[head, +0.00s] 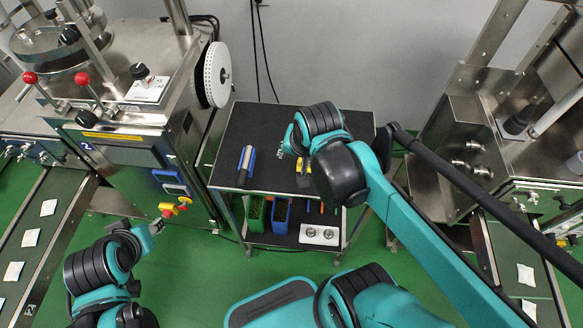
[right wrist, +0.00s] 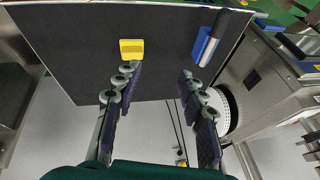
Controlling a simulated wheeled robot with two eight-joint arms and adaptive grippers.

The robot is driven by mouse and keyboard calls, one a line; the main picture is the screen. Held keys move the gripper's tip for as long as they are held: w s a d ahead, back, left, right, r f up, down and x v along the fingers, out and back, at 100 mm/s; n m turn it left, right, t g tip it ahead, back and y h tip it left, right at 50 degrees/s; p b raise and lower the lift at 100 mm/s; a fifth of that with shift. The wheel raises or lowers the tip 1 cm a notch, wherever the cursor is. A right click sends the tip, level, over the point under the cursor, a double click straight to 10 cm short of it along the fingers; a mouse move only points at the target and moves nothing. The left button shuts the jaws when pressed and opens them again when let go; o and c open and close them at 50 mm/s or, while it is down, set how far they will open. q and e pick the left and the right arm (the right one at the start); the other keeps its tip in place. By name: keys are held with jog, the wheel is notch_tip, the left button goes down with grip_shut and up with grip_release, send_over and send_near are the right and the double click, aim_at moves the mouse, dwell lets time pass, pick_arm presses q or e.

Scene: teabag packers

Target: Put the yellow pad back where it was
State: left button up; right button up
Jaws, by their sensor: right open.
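The yellow pad (head: 304,161) lies on the dark top of the cart (head: 225,145), mostly covered by my right arm in the head view. It shows whole in the right wrist view (right wrist: 131,49), lying flat on the dark surface. My right gripper (right wrist: 160,78) is open and empty, its two fingers spread wide. The pad lies beyond the left finger's tip in that view, apart from it. My left gripper (head: 156,228) is at the lower left in the head view, away from the cart; its fingers are too small to judge.
A blue piece with a grey and black handle (head: 245,165) lies on the cart top's left part. The lower shelf holds a green bin (head: 256,212), a blue bin (head: 281,215) and a white tray (head: 318,234). Steel machines (head: 125,165) stand at both sides.

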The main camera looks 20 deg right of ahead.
jog(key=s+a+n, duration=0.1)
jog(key=n, duration=0.1)
jog(key=s+n+t, duration=0.1)
jog(key=n, duration=0.2)
jog(key=s+a+n+t, duration=0.1)
jog(key=n, duration=0.1)
jog(key=shift+s+a+f+n, duration=0.15)
jog(key=shift+a+f+n, duration=0.15)
jog(key=shift+n, duration=0.1)
jog(key=shift+f+b, duration=0.8)
jog(key=shift+b, duration=0.05)
